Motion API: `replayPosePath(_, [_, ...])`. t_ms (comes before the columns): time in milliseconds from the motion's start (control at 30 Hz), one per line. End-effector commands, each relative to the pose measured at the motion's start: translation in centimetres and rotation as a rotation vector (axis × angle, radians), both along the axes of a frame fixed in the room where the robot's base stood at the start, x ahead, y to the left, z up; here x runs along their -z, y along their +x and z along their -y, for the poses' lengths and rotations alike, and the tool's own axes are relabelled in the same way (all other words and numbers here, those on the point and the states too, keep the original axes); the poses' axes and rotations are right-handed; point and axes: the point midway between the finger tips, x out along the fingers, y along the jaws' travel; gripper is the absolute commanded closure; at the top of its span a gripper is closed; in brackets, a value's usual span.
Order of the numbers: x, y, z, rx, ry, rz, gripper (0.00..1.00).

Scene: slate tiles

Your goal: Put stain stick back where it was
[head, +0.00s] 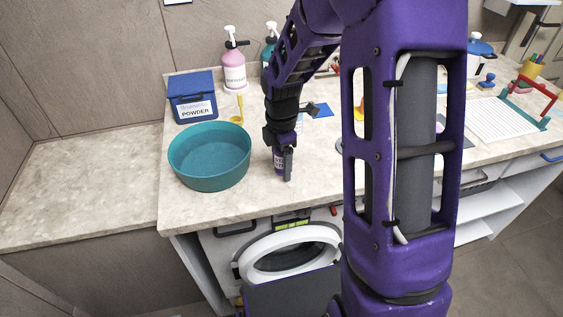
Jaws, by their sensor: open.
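The stain stick (279,161) looks like a small purple tube with a pale label. It stands on the counter near the front edge, right of the teal basin. My gripper (284,174) points down at the stick with its jaws open, and a dark finger hides part of it. I cannot tell whether the fingers touch it.
The teal basin (184,181) stands close on the left. Behind are a blue powder box (194,109), a yellow scoop (239,108) and a pink pump bottle (234,77). My arm hides the counter's middle. A white rack (497,120) lies right.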

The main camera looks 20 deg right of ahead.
Motion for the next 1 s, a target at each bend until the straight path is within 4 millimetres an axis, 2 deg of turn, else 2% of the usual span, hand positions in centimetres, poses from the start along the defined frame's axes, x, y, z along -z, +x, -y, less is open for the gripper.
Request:
replayPosePath(167, [-1.4,0.1,0.0,0.001,0.0,0.002,0.29])
replayPosePath(500, [-8.6,0.1,0.0,0.001,0.0,0.004,0.29])
replayPosePath(633, [-10.6,0.1,0.0,0.001,-0.001,0.003,0.29])
replayPosePath(800, [-12.1,0.0,0.0,0.0,0.0,0.001,0.29])
replayPosePath(1000, [-12.4,0.0,0.0,0.0,0.0,0.0,0.29])
